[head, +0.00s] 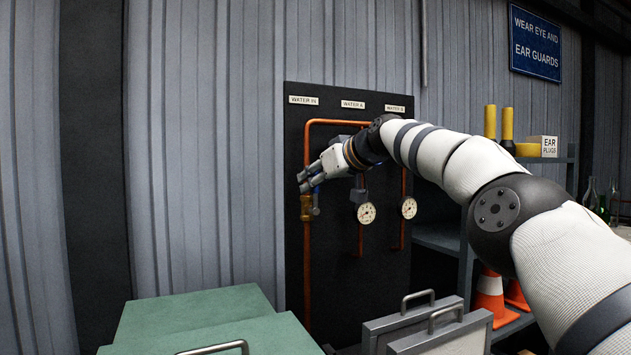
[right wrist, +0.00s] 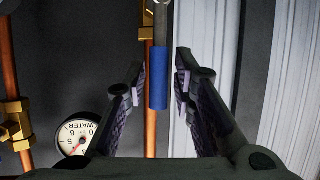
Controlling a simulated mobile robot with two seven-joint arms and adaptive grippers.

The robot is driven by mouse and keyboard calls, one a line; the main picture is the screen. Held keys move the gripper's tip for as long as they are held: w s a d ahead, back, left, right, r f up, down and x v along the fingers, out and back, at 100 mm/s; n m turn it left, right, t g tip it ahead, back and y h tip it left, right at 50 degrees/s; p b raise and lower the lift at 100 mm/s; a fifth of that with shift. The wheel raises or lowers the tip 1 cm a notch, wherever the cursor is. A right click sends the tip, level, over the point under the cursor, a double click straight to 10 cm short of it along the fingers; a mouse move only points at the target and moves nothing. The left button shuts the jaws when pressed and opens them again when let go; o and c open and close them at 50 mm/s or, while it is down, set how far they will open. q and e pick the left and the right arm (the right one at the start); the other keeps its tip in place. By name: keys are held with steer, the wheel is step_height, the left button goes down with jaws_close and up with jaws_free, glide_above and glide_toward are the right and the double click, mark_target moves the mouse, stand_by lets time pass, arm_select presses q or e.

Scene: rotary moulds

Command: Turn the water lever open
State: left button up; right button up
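The water lever has a grey stem and a blue grip; the blue grip shows at my fingers in the head view (head: 317,180) and between them in the right wrist view (right wrist: 159,85). It belongs to a brass valve (head: 307,208) on the left copper pipe, under the "WATER IN" label (head: 303,100). My right gripper (head: 306,180) is at the lever. Its fingers (right wrist: 160,72) are open on either side of the blue grip, with narrow gaps showing on both sides. Part of the lever is hidden by the fingers in the head view. My left gripper is not in view.
The dark panel (head: 335,290) carries copper pipes and two gauges (head: 366,213) (head: 409,207). Green boxes (head: 195,310) stand low in front, and grey cases with handles (head: 410,320) stand at lower right. A shelf (head: 437,238) with cones is behind my right arm.

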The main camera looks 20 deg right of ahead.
stand_by(0.3)
steer(key=v, duration=0.7)
steer(key=shift+s, duration=0.25)
